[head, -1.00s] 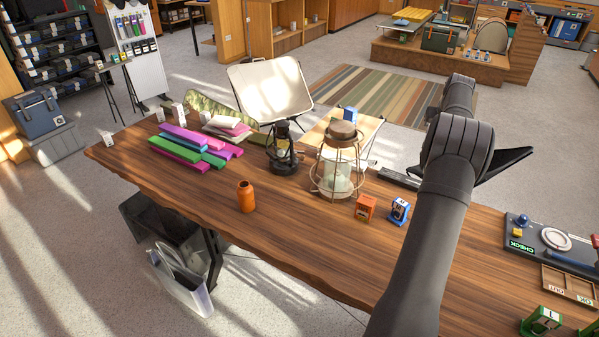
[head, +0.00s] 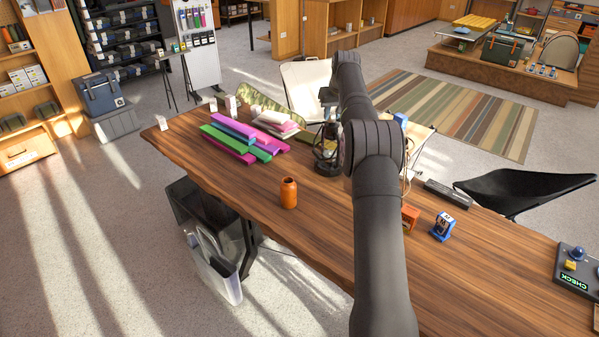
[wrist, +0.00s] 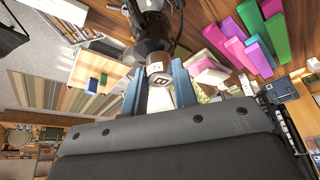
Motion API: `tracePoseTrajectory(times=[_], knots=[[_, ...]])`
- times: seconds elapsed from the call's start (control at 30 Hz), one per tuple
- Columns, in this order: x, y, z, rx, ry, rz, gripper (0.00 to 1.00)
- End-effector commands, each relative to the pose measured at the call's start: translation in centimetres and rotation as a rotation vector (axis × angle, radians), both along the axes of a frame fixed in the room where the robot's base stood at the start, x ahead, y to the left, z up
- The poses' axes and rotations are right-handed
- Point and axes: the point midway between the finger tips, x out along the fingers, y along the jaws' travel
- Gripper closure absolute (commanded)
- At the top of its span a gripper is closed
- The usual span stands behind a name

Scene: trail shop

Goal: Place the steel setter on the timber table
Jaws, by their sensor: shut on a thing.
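My gripper (wrist: 157,88) is shut on a small grey-white block with a dark square mark, apparently the steel setter (wrist: 159,70), between its blue fingers. The setter is not clearly visible in the head view, where my arm hides much of that area. A long brown timber table (head: 330,240) runs across the head view. A smaller light-wood table (head: 417,137) stands behind it, partly hidden by my arm, and shows in the wrist view (wrist: 112,65) at left. I cannot tell which is the timber table meant.
A black lantern (head: 327,155) stands on the long table and looms close beyond the setter in the wrist view. Coloured bars (head: 235,135), an orange bottle (head: 289,193), an orange block (head: 410,217) and a blue setter (head: 442,227) stand around. The front middle is clear.

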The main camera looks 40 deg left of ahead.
Motion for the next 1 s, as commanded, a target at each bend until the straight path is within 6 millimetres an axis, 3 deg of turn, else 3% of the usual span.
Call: tracePoseTrajectory(times=[0.1, 0.3, 0.5, 0.67, 1.0], knots=[[-3.3, 3.9, 0.0, 0.001, -0.001, 0.061, 0.99], [-6.1, 8.8, -6.0, -0.001, 0.002, 0.149, 0.99], [-8.6, 12.0, -9.9, 0.0, 0.0, 0.212, 0.99], [-9.4, 13.0, -11.4, 0.001, -0.001, 0.23, 0.99], [-9.5, 13.0, -16.3, 0.001, 0.0, 0.232, 0.99]])
